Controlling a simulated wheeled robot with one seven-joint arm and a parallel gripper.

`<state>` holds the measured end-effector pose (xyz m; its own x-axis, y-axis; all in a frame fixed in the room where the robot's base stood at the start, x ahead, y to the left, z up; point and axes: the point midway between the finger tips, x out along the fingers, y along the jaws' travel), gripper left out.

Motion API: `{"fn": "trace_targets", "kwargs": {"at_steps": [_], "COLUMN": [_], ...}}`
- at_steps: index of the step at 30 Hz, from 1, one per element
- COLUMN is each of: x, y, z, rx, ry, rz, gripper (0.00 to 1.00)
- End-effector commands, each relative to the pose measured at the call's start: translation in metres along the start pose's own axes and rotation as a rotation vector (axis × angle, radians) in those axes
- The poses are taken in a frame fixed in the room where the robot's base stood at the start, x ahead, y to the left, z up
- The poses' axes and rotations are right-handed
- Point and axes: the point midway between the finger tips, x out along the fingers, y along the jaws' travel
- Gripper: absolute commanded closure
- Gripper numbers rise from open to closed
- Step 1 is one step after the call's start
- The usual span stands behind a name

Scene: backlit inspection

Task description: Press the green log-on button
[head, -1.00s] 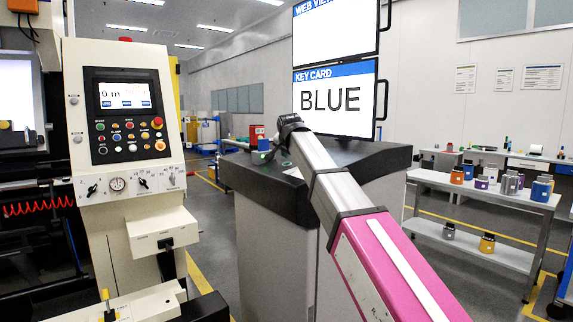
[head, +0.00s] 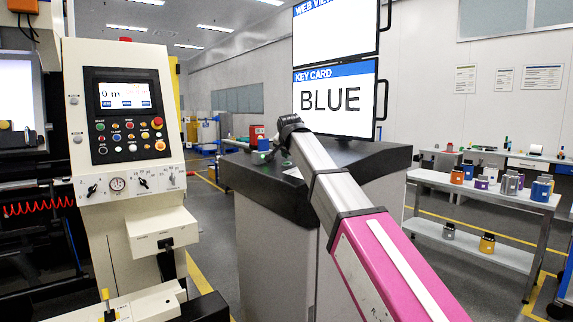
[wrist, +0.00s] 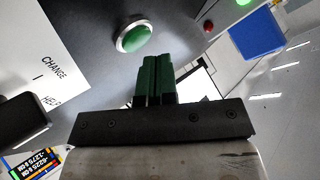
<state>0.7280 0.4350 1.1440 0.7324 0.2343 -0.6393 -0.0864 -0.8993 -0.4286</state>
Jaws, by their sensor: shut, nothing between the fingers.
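A round green button (wrist: 135,38) with a pale metal ring stands on a dark panel (wrist: 100,22) in the wrist view. I see no readable label on it. My gripper (wrist: 158,60) is shut and empty, with its dark green fingers pressed together. The fingertips show just below and right of the button in the picture, apart from it there. I cannot tell their height over the panel. In the head view my wrist is over the dark-topped console (head: 250,170), and the fingertips are not clear there.
A red button or lamp (wrist: 208,27), a bright green light (wrist: 246,2) and a blue box (wrist: 258,33) are to the right in the wrist view. A white card (wrist: 40,55) reads CHANGE. Screens (head: 335,100) stand behind my arm, one reading BLUE. A machine panel (head: 125,105) stands left.

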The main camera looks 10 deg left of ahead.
Motion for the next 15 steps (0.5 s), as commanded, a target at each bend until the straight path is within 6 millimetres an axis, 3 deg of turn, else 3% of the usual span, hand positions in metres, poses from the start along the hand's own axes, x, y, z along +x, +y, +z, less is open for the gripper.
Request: {"fn": "trace_targets", "kwargs": {"at_steps": [15], "x": [0.0043], "y": [0.0033], "z": [0.0031], "rx": [0.0], "ry": [0.0], "rz": [0.0], "gripper": [1.0]}}
